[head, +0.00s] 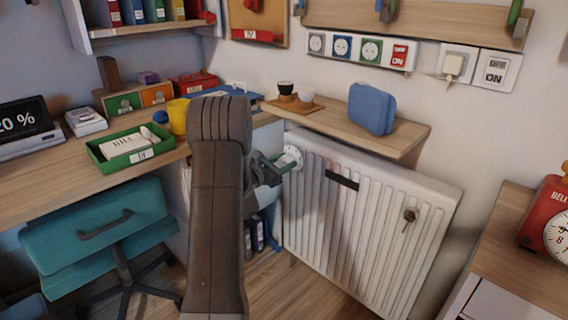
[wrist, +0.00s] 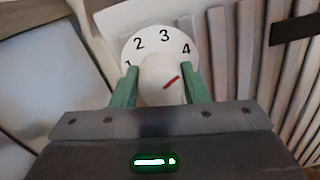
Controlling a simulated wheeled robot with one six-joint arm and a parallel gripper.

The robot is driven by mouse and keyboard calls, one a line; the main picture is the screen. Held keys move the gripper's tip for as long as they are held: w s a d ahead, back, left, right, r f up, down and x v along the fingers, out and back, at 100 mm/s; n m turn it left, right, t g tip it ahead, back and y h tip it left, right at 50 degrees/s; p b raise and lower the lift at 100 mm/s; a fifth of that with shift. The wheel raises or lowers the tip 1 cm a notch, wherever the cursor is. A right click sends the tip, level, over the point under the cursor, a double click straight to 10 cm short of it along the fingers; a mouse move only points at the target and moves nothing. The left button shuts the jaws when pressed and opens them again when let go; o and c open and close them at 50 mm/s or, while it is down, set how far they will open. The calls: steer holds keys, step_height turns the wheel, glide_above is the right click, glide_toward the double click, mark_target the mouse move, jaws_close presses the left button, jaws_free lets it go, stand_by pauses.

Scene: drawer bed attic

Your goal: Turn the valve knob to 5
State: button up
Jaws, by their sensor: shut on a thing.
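The valve knob (wrist: 152,84) is white with a red mark and sits in front of a white dial plate (wrist: 152,44) at the upper left corner of the radiator. In the wrist view the numbers 2, 3 and 4 are readable and the 1 is partly covered. No 5 is visible; the right finger covers that side of the dial. The red mark points right and slightly up, past the 4. My gripper (wrist: 161,82) is shut on the knob, one green finger on each side. In the head view my gripper (head: 277,166) reaches the dial from the left.
The white radiator (head: 335,215) carries a black strip and a small hanging key-like item (head: 409,216). A wooden shelf (head: 400,142) with a blue case (head: 371,109) and cups is just above. A desk (head: 60,175) and teal chair (head: 95,225) stand left.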

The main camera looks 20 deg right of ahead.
steer(key=shift+f, duration=0.1)
steer(key=shift+m+b, duration=0.95)
steer(key=shift+m, duration=0.15)
steer(key=m, duration=0.2)
steer(key=shift+m, duration=0.3)
steer(key=m, duration=0.3)
steer(key=shift+s+m, duration=0.1)
steer(key=shift+m, duration=1.9)
steer(key=o, duration=1)
steer(key=shift+c, duration=0.2)
steer(key=shift+a, duration=0.1)
steer(key=p+v, duration=0.2)
steer(key=v, duration=1.1)
steer(key=shift+s+a+r+p, duration=0.2)
steer(key=shift+a+r+p, duration=0.05)
steer(key=shift+p, duration=0.15)
